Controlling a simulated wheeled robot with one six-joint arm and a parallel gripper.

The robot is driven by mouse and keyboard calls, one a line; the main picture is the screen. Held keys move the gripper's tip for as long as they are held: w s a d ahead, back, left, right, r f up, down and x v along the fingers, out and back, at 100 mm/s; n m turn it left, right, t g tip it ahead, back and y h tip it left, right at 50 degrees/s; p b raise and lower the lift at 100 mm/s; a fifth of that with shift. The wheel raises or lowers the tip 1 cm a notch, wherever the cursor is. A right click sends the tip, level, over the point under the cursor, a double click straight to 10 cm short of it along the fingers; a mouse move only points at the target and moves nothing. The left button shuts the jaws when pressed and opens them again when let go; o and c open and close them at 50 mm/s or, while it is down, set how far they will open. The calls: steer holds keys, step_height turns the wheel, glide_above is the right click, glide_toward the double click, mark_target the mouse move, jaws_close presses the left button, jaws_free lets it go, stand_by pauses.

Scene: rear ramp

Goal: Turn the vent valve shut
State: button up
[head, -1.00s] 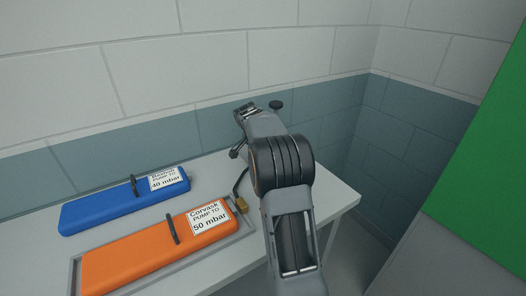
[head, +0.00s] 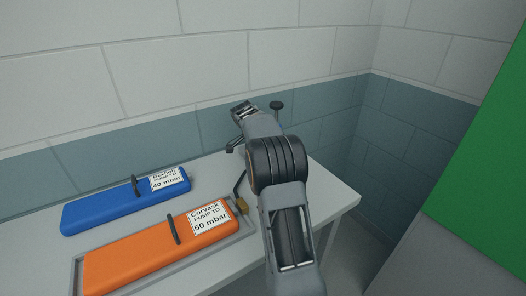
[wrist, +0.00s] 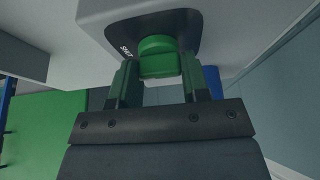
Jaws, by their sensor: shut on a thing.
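In the wrist view, the vent valve's green knob (wrist: 157,46) sits on a dark plate (wrist: 190,22) on a pale grey housing (wrist: 95,10). White lettering, seemingly "SHUT", stands on the plate left of the knob. My gripper (wrist: 158,74) has one finger on each side of the knob and is shut on it. In the head view, my arm reaches toward the wall at the back of the table. The knob and fingertips cannot be made out there, hidden by my wrist.
On the table (head: 335,198) lie a blue case (head: 110,208) marked 40 mbar and an orange case (head: 130,264) marked 50 mbar in a grey tray (head: 78,278). A dark disc on a stem (head: 276,105) shows beside my wrist. A green panel (head: 485,150) stands right.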

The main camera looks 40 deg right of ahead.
steer(key=o, duration=0.9)
steer(key=shift+r, duration=0.1)
steer(key=p+v, duration=0.1)
steer(key=v, duration=1.2)
steer(key=shift+a+r, duration=0.1)
steer(key=shift+r, duration=0.2)
